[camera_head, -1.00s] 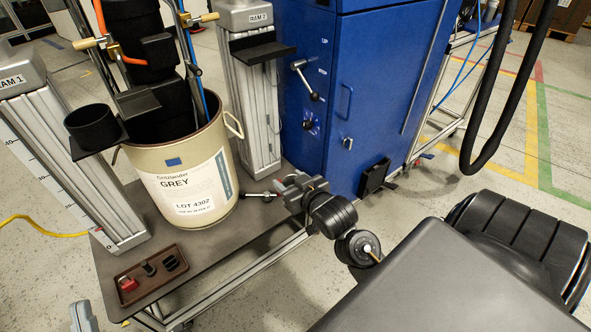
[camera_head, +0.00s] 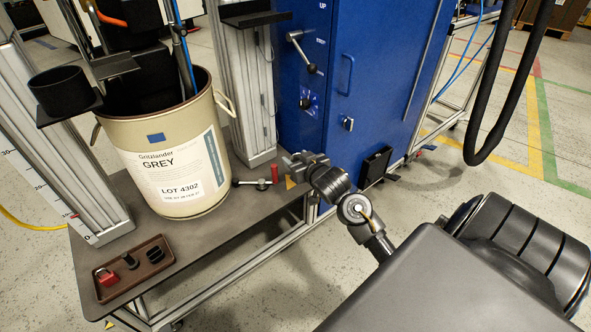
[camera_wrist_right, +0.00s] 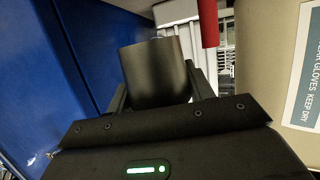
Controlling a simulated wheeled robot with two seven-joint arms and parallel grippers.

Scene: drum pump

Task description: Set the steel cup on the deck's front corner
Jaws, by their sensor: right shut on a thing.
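My right gripper (camera_head: 295,162) is at the right end of the dark grey deck (camera_head: 225,228), by the blue cabinet. In the right wrist view its two fingers (camera_wrist_right: 160,85) are shut on a dark grey cylinder, which I take for the steel cup (camera_wrist_right: 153,72). In the head view I cannot make out the cup apart from the gripper, nor whether it touches the deck. A red upright handle (camera_head: 274,173) stands just left of the gripper; it also shows in the right wrist view (camera_wrist_right: 208,22). My left gripper is out of view.
The cream drum (camera_head: 168,160) stands on the deck, between the two ram columns. A brown tray (camera_head: 133,268) with a red padlock lies at the deck's near left. A black-knobbed lever (camera_head: 250,183) lies beside the red handle. The blue cabinet (camera_head: 365,90) closes off the back right.

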